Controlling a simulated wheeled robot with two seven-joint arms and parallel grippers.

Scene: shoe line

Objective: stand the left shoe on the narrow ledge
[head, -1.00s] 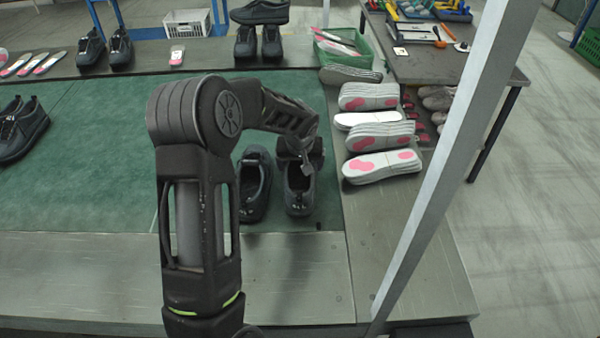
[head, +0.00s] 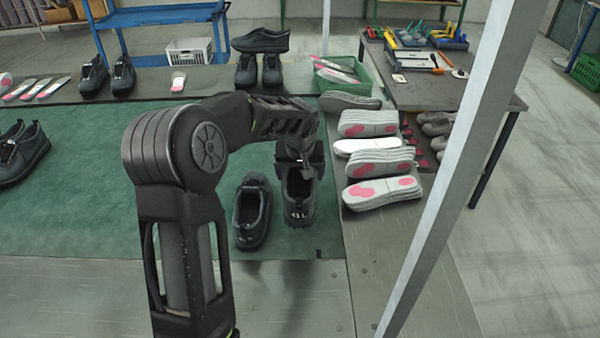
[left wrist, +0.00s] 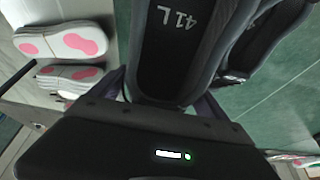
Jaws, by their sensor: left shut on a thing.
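The left shoe, a dark shoe (head: 298,206) marked 41 L at its heel, is held by my left gripper (head: 300,162) near the right edge of the green mat. The left wrist view shows this shoe (left wrist: 185,45) large and close, with 41L on its insole; the fingers are mostly hidden. It appears slightly above the mat. Its dark mate (head: 252,213) stands on the mat just to its left, toe away. A narrow grey strip (head: 200,92) runs behind the mat; I cannot tell if it is the named ledge. My right gripper is out of view.
Grey insole stacks (head: 380,163) with pink patches line the right side. A metal post (head: 450,165) rises at the right. More dark shoes stand on the back strip, near a green crate (head: 345,75). The green mat (head: 120,215) has free room at left.

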